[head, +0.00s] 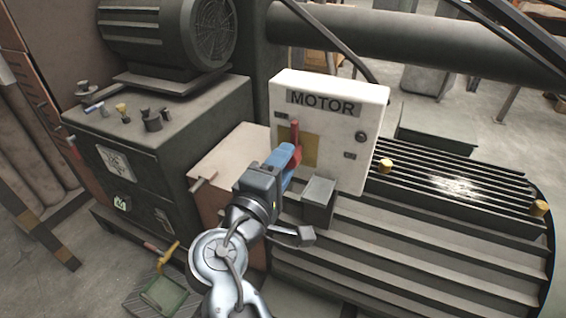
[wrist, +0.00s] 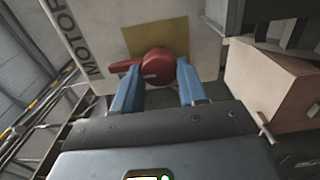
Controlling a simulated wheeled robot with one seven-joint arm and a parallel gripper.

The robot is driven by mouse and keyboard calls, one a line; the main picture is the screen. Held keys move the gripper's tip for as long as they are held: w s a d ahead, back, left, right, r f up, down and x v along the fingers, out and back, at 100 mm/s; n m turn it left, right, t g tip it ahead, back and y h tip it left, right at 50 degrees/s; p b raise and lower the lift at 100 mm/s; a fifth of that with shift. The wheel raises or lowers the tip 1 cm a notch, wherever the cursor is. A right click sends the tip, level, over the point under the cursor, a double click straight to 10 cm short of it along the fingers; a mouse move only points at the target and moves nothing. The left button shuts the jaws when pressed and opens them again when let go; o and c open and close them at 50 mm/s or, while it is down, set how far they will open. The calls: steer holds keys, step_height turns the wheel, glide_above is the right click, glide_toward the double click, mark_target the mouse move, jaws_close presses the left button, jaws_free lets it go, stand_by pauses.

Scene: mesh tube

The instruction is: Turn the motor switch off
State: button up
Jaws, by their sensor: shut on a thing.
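The motor switch (head: 295,134) is a red rotary knob with a lever on a yellow plate (head: 310,150). It sits on the white box marked MOTOR (head: 345,98). In the head view its lever points up toward the label. My gripper (head: 287,154) has blue fingers and is at the box front, over the lower part of the switch. In the wrist view my gripper (wrist: 160,82) has one finger on each side of the round red hub (wrist: 158,66), shut on it. The lever sticks out past the left finger, toward the lettering. The fingers partly hide the hub in the head view.
A ribbed dark machine bed (head: 450,215) lies under and right of the box. A small grey block (head: 318,196) stands just right of my gripper. A dark cabinet (head: 160,140) with a large motor (head: 165,35) and small knobs stands at left.

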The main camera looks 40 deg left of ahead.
steer(key=o, duration=1.1)
steer(key=shift+c, duration=0.2)
steer(key=b+v, duration=0.1)
steer(key=v, duration=0.7)
steer(key=shift+w+f, duration=0.1)
